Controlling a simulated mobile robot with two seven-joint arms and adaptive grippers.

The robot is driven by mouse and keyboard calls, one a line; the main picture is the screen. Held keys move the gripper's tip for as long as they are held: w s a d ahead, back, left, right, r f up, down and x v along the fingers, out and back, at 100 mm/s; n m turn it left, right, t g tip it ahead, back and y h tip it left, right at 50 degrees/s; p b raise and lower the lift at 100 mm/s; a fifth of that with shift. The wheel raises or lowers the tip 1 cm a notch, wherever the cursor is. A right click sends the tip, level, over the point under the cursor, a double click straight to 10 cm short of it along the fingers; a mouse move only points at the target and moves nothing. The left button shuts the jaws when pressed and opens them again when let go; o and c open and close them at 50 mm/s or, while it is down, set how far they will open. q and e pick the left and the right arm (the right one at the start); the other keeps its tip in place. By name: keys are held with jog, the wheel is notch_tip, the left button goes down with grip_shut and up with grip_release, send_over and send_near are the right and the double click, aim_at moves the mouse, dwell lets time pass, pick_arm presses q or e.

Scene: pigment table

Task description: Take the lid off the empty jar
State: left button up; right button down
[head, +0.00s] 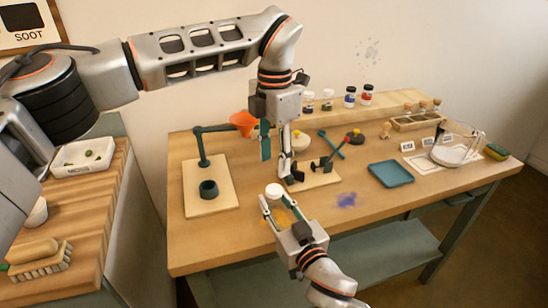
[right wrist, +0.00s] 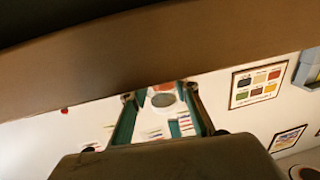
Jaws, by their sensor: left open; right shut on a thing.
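My right gripper (head: 278,203) comes in from the bottom of the head view, over the front of the table. It is shut on a white round-topped thing (head: 274,190), the empty jar or its lid; I cannot tell which. In the right wrist view the held thing (right wrist: 163,100) shows a round grey end between the teal fingers. My left gripper (head: 275,158) points down behind and above it, open and with nothing visible between its fingers.
A dark stand (head: 312,172) is close behind my right gripper. Small jars (head: 350,97) line the back.

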aim_at(274, 189)
pick_arm(q)
jog(key=m, duration=0.5)
jog(key=shift+m, duration=0.4)
jog(key=m, duration=1.9)
jog(key=shift+m, duration=0.4)
jog(key=shift+f, duration=4.05)
jog(key=shift+c, duration=0.3)
